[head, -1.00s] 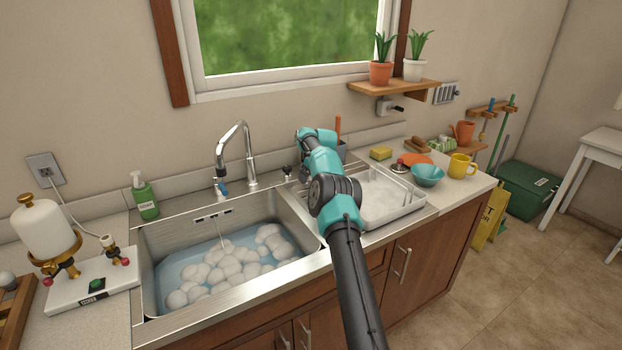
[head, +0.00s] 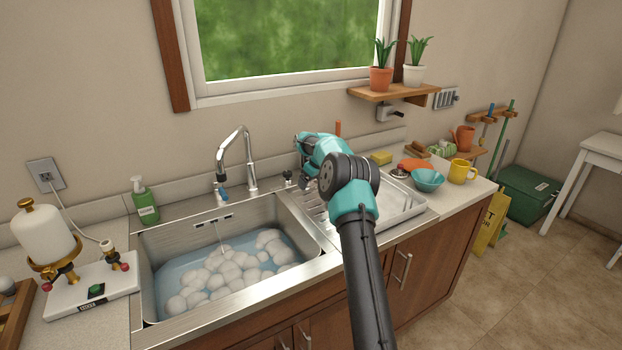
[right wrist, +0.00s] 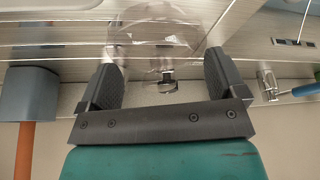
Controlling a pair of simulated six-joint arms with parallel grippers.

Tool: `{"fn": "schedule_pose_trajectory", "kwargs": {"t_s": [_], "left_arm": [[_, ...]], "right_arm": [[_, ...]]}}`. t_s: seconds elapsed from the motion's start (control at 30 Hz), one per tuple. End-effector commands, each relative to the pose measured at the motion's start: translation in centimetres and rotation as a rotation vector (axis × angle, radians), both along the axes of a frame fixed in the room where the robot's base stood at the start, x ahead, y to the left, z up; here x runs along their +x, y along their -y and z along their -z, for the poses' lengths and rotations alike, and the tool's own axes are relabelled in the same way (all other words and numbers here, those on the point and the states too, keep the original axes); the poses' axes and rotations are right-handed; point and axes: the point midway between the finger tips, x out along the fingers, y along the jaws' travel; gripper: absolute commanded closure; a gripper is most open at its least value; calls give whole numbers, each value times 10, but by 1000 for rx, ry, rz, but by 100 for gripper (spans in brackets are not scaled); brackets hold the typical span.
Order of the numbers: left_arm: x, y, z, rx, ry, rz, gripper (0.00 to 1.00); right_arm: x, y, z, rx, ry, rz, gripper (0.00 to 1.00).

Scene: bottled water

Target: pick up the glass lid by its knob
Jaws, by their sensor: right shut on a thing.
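The glass lid (right wrist: 150,28) shows as a clear round disc in the right wrist view, at the tips of my right gripper (right wrist: 162,70). My right gripper is shut on the lid, with the fingers spread wide; the exact contact is hard to see. In the head view my right gripper (head: 305,176) is near the sink's right rim, partly hidden by my own wrist, and the lid cannot be made out there. My left gripper is not in view.
The faucet (head: 250,160) stands left of my gripper. A blue utensil holder (right wrist: 32,92) is close by.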

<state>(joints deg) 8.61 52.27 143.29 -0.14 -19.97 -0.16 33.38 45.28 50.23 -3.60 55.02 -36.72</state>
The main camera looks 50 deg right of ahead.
Motion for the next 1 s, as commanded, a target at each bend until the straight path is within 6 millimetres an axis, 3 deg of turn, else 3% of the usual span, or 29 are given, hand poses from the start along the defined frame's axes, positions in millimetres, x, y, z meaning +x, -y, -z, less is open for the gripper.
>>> {"fn": "schedule_pose_trajectory", "kwargs": {"t_s": [0.7, 1.0], "left_arm": [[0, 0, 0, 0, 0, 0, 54], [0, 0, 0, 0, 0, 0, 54]], "right_arm": [[-67, -76, -10, 1, 0, 1, 33], [-79, -89, -11, 0, 0, 0, 33]]}}
